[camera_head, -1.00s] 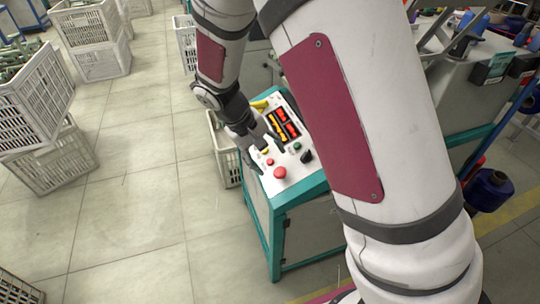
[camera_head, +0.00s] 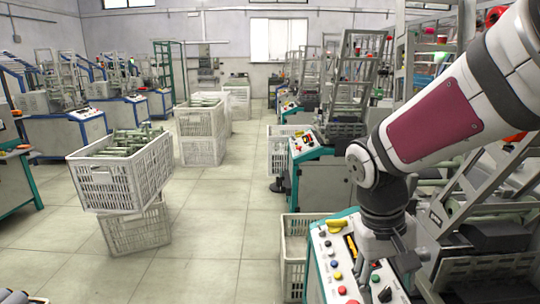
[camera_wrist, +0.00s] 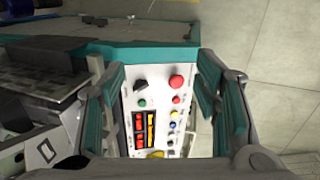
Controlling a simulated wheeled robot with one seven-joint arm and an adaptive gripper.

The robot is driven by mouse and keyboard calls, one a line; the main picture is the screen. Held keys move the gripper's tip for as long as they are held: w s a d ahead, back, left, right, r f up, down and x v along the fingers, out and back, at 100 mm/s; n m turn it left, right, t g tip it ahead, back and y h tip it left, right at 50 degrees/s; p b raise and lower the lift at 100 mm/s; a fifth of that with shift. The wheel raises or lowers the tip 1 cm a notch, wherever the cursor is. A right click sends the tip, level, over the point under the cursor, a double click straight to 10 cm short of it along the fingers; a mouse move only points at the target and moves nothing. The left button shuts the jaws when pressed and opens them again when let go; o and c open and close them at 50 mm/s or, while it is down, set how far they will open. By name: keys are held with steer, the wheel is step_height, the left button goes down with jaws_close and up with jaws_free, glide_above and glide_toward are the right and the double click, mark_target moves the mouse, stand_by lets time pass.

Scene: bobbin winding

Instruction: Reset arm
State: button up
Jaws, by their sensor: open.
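My gripper (camera_wrist: 165,110) is open and empty in the wrist view, its two fingers spread wide to either side of the control panel (camera_wrist: 130,83). The panel has a red button (camera_wrist: 177,82), a black knob (camera_wrist: 140,86), a green button and lit displays, and it lies beyond the fingertips with nothing held. In the head view my gripper (camera_head: 385,245) hangs over the white control panel (camera_head: 318,240) at the lower right, partly hidden by my own wrist. Whether the fingers touch the panel cannot be told there.
Stacked white crates (camera_head: 95,185) with spools stand at the left, with more crates (camera_head: 200,122) farther back. A white crate (camera_head: 293,250) stands beside the near machine. Another machine (camera_head: 320,180) stands behind it. The tiled aisle (camera_head: 215,225) is clear.

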steer(key=s+r+t+y, duration=0.1)
steer(key=s+r, duration=0.2)
steer(key=s, duration=0.7)
steer(key=s+r+y, duration=0.2)
steer(key=s+r, duration=0.1)
steer(key=s, duration=0.8)
step_height(320, 180, up, 20)
steer(key=a+t+p, duration=0.1)
steer(key=t+p, duration=0.2)
steer(key=p, duration=1.5)
steer(key=shift+p, duration=0.35)
steer(key=shift+w+r, duration=0.1)
